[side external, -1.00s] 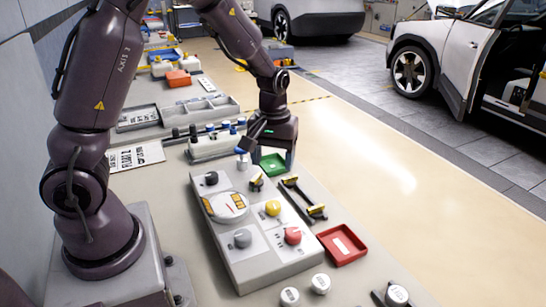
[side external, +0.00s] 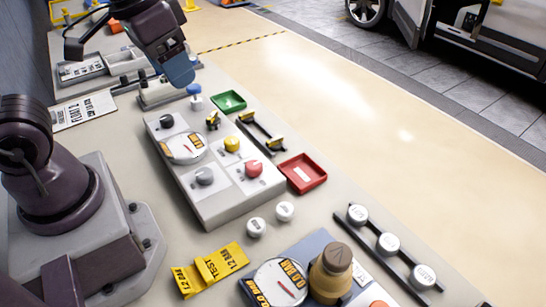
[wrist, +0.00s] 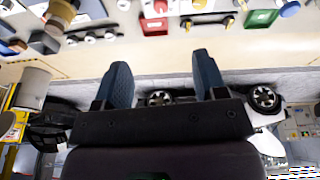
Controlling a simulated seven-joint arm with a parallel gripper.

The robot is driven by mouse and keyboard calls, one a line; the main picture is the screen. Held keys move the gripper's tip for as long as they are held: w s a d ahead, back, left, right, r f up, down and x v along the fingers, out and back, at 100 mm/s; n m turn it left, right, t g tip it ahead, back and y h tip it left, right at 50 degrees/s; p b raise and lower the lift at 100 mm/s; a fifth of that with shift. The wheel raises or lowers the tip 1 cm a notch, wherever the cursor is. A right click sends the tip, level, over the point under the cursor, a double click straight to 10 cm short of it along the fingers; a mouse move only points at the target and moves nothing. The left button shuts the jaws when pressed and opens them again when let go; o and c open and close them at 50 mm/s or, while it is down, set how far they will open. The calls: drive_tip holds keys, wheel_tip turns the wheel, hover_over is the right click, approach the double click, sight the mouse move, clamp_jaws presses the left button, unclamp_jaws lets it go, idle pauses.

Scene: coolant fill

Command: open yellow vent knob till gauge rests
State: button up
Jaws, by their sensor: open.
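The yellow vent knob (side external: 232,144) sits on the grey panel (side external: 215,212), between the white round gauge (side external: 183,150) and the red knob (side external: 254,168). The gauge has yellow marks; its needle is too small to read. My gripper (side external: 180,76) is above the bench behind the panel, apart from the yellow knob. In the wrist view my gripper (wrist: 162,66) has its two blue-grey fingers spread with nothing between them.
Black (side external: 167,121) and grey (side external: 204,176) knobs share the panel. A green tray (side external: 229,101) and red tray (side external: 316,178) lie beside it. White caps, a yellow TEST sign (side external: 222,262) and another gauge (side external: 280,283) stand in front.

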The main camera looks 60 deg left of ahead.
drive_tip(key=r, duration=0.1)
drive_tip(key=s+r+t, duration=0.2)
drive_tip(key=r, duration=0.1)
drive_tip(key=shift+s+d+m, duration=0.25)
drive_tip(key=shift+d+m, duration=0.05)
drive_tip(key=shift+d, duration=0.1)
